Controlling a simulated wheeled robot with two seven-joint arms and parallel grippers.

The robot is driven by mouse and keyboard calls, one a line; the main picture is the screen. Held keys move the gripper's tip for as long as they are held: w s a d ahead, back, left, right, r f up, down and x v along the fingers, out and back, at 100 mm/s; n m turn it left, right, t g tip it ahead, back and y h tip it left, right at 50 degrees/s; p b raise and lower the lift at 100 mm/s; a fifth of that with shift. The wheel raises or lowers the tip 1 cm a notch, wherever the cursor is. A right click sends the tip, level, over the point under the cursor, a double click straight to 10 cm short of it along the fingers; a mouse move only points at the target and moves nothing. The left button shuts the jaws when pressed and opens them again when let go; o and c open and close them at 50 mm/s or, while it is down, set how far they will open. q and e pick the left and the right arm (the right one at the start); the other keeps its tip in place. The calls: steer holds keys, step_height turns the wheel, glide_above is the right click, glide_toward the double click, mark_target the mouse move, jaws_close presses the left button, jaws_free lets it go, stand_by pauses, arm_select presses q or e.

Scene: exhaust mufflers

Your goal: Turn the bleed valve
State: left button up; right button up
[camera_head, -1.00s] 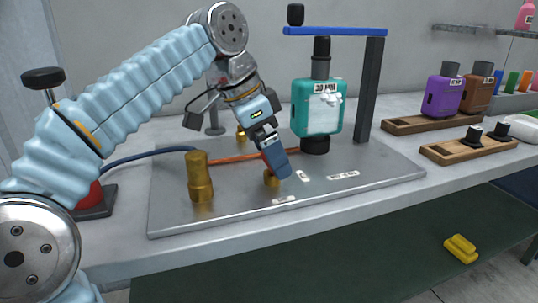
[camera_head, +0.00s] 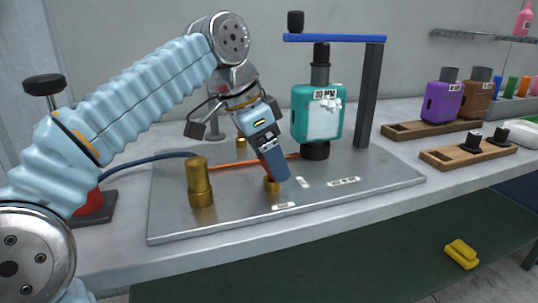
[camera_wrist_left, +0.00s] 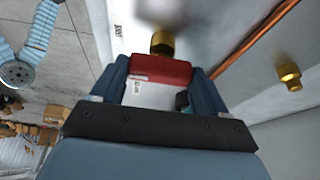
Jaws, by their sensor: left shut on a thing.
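The bleed valve's brass fitting (camera_head: 272,185) stands on the grey metal plate (camera_head: 225,220). My left gripper (camera_head: 273,166) comes down over it from above. In the left wrist view, its dark blue fingers flank a red and white block (camera_wrist_left: 160,72), and the left gripper (camera_wrist_left: 163,82) is shut on this block. The brass fitting also shows just beyond the block (camera_wrist_left: 162,43). In the head view the fingers hide most of the block, with a little red showing. My right gripper is not in view.
A taller brass cylinder (camera_head: 200,183) stands left of the gripper. A teal canister (camera_head: 317,112) is behind it under a blue bar (camera_head: 335,38). An orange pipe (camera_head: 232,163) crosses the plate. Wooden holders (camera_head: 468,154) stand at the right. The plate's front right is clear.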

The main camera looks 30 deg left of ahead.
arm_select(q)
steer(key=n, duration=0.2)
steer(key=n+t+y+p, duration=0.1)
steer(key=n, duration=0.1)
steer(key=shift+d+r+n+y+p, duration=0.1)
steer(key=shift+n+y+p, duration=0.2)
steer(key=shift+n, duration=0.1)
steer(key=n+y+p, duration=0.2)
steer(key=n, duration=0.3)
steer(key=shift+d, duration=0.15)
steer(key=n+y, duration=0.1)
steer(key=n, duration=0.2)
steer(key=shift+p, duration=0.4)
steer(key=shift+d+n+g+y, duration=0.1)
steer(key=shift+n+g+y, duration=0.3)
steer(key=shift+n, duration=0.75)
steer(key=shift+d+n+g+y, duration=0.1)
steer(key=shift+n+g+y, duration=0.3)
steer(key=shift+n, duration=0.75)
steer(key=o, duration=1.1)
steer(key=shift+c, duration=0.2)
